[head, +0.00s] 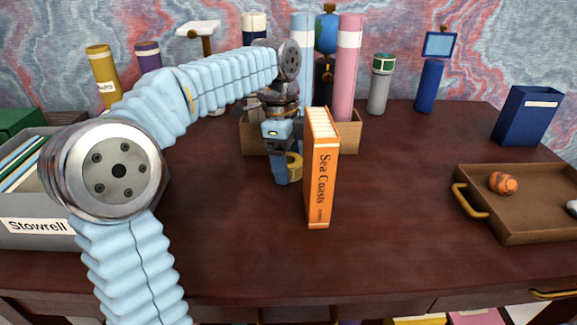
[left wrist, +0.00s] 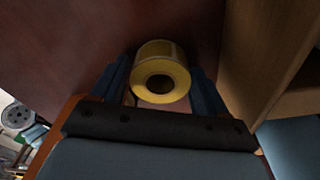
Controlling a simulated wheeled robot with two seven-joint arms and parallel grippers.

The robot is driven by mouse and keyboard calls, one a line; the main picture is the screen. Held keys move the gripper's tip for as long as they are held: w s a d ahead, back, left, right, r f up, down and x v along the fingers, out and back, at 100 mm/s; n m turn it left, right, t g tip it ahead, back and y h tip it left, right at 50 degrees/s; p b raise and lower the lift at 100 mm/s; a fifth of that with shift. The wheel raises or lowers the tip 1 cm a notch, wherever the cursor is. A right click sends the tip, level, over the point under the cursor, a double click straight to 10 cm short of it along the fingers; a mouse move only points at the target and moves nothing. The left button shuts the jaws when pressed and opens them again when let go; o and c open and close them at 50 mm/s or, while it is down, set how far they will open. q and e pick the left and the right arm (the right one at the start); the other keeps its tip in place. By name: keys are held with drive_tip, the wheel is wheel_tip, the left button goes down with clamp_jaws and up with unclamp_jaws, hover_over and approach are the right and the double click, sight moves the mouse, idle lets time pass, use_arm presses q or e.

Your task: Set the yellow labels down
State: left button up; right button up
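The yellow labels (head: 294,165) are a small roll with a dark hollow core. My left gripper (head: 287,170) points down in the middle of the desk, with the roll between its blue fingertips. In the left wrist view the roll (left wrist: 160,78) sits between both fingers, which appear to press on its sides. I cannot tell whether the roll touches the desk (head: 400,200). My right gripper is not in view.
The upright orange book "Sea Coasts" (head: 322,180) stands just right of my left gripper. A wooden box (head: 349,133) with tall rolls is close behind. A brown tray (head: 520,225) is at right, a grey "Stowrell" box (head: 25,240) at left. The desk between book and tray is clear.

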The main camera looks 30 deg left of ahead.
use_arm(q)
drive_tip(key=c, duration=0.8)
drive_tip(key=shift+r, duration=0.1)
